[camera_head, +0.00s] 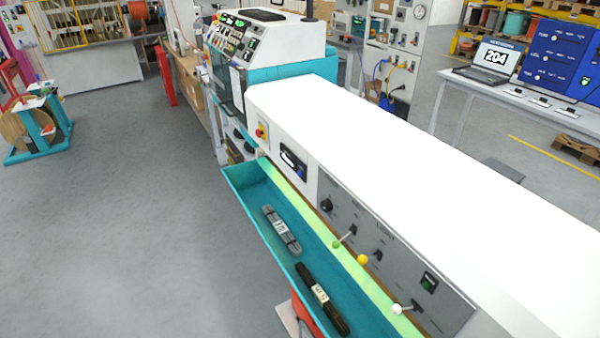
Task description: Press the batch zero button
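A long white-topped machine (370,140) runs from the centre to the lower right. Farther along the front are a dark display unit (293,162) and a red button on a yellow plate (262,132). A control console (235,38) with several buttons and green displays stands at the far end. Labels are too small to read, so I cannot tell which button is batch zero. Neither gripper is in view.
A teal tray (238,182) along the machine front holds a grey bundle (281,231) and a black bundle (322,298). A teal reel stand (40,125) is at the left. A laptop (491,60) reading 204 sits on a table at right. The left floor is open.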

